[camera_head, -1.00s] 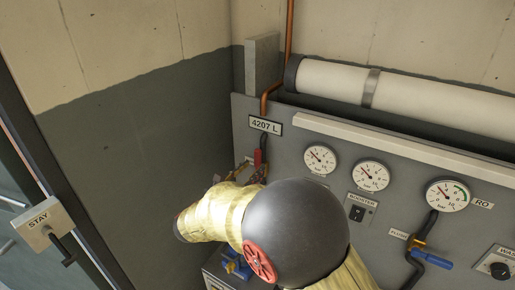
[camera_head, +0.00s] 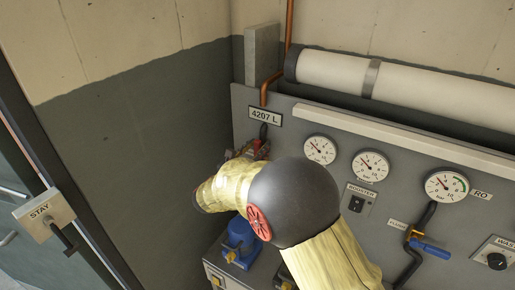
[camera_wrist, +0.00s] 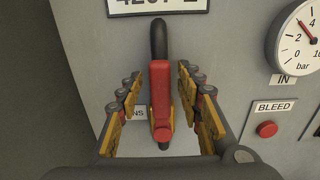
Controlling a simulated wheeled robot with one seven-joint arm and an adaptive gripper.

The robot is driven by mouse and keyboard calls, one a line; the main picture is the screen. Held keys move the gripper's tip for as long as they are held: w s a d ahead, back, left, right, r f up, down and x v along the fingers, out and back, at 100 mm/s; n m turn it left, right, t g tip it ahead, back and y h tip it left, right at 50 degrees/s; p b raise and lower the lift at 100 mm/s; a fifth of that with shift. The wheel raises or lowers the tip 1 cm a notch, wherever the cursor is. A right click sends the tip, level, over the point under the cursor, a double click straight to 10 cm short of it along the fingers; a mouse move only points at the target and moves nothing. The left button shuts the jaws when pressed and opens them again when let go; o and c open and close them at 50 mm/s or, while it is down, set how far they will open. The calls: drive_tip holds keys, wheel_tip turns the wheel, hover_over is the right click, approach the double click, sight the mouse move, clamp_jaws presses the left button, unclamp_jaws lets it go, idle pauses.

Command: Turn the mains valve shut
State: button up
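The mains valve has a red lever handle (camera_wrist: 160,85) that points straight up along a black pipe in the wrist view. A label beside it is partly covered, with only its end letters "NS" showing. My gripper (camera_wrist: 160,82) is open, with one yellow-and-grey finger on each side of the lever and gaps visible on both sides. In the head view my gripper (camera_head: 246,150) is at the panel below the "4207 L" plate, and the valve is mostly hidden behind it and my wrist.
A grey panel carries several gauges (camera_head: 370,166), a booster switch (camera_head: 356,204) and a blue-handled valve (camera_head: 432,252) to the right. A red bleed button (camera_wrist: 266,129) is right of my gripper. A blue unit (camera_head: 240,238) sits below my arm. A dark wall is close on the left.

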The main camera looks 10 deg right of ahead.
drive_tip(key=shift+c, duration=0.8)
drive_tip(key=c, duration=0.8)
